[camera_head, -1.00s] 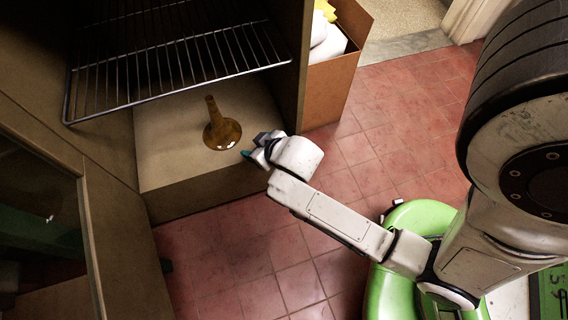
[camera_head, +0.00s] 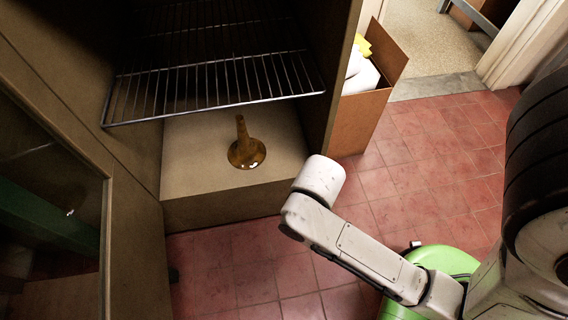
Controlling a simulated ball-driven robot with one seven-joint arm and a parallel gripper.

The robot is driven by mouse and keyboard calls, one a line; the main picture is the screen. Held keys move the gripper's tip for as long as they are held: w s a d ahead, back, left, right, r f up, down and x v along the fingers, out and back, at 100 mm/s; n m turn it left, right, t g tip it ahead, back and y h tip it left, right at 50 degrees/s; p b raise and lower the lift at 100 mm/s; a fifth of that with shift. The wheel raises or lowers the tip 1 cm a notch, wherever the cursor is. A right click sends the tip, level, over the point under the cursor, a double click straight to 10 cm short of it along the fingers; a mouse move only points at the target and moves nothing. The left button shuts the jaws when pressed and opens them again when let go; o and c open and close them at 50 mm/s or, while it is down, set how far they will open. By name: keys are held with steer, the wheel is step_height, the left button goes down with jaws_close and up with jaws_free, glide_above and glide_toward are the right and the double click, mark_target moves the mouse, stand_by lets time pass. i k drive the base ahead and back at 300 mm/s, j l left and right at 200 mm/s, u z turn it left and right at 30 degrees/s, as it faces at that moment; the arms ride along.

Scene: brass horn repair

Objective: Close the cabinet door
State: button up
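The cabinet (camera_head: 230,200) stands open, with a wire rack shelf (camera_head: 215,85) inside. Its door (camera_head: 115,215) is swung out at the left and has a dark glass pane in a brown frame. A brass horn piece (camera_head: 246,150) stands on the cabinet floor, flared end down. My arm reaches from the right, and its wrist end is in front of the cabinet's lower right corner, apart from the door. My gripper is hidden behind the wrist, so its fingers do not show.
A cardboard box (camera_head: 362,118) with white and yellow contents stands right of the cabinet. Red floor tiles (camera_head: 420,175) are clear between the cabinet and my green base. A doorway opens at the top right.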

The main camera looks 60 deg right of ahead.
mark_target(134, 284)
steer(key=k+j+u, duration=0.15)
steer(key=u, duration=0.25)
steer(key=k+j+u, duration=0.1)
steer(key=j+u, duration=0.15)
steer(key=u, duration=0.15)
steer(key=k+j+u, duration=0.1)
steer(key=j+u, duration=0.15)
steer(key=u, duration=0.15)
